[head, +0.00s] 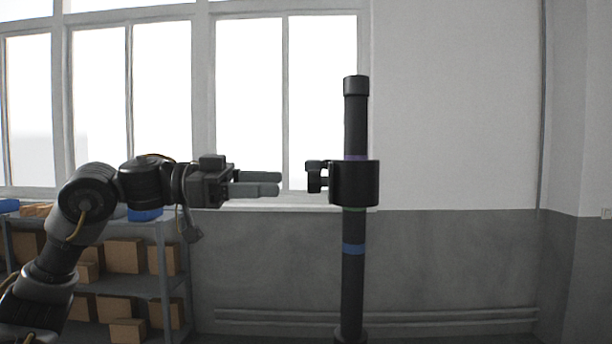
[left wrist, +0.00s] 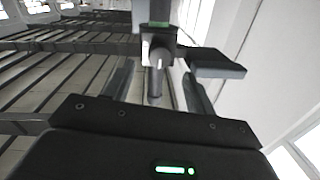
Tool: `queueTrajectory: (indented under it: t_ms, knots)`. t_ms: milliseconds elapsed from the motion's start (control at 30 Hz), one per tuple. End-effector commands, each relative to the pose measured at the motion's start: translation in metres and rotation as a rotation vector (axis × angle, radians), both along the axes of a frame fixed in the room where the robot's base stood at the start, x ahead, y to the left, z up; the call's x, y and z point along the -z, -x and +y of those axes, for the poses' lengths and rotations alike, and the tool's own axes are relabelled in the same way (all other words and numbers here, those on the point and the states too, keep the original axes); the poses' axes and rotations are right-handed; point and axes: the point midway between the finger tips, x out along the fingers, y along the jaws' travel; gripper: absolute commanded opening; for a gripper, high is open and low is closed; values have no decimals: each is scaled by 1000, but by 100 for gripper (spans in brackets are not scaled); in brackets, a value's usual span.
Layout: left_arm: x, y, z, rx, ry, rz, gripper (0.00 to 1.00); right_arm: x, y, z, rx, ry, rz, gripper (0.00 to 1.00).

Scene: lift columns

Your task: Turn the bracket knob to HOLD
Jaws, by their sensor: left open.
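The bracket (head: 354,183) is a dark collar around an upright black column (head: 353,285). Its small dark knob (head: 316,177) sticks out on the left side, facing my left gripper. My left gripper (head: 280,184) is level with the knob, pointing right, open and empty, with a clear gap between its fingertips and the knob. In the left wrist view, dark bracket parts (left wrist: 158,38) show at the top, ahead of the fingers, with a small green mark. I cannot read any HOLD marking or tell the knob's setting. My right gripper is not in view.
A shelf (head: 125,285) with several cardboard boxes stands at the lower left, behind my arm. Windows and a two-tone wall (head: 460,260) lie behind. The space right of the column is clear.

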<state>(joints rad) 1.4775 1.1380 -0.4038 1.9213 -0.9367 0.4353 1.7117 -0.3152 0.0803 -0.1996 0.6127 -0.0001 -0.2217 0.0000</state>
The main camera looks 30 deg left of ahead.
Motion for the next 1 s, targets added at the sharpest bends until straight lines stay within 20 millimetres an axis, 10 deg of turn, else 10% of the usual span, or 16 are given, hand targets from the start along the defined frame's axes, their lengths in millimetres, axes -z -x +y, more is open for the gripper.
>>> queueTrajectory:
  t_ms: [333, 767, 1000]
  knots:
    - [-3, -28, -50, 4, 1, -1, 56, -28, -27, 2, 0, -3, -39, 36]
    - [-1, -34, -60, 1, 2, -2, 56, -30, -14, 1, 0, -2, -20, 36]
    - [-1, -34, -60, 1, 2, -2, 27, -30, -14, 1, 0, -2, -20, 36]
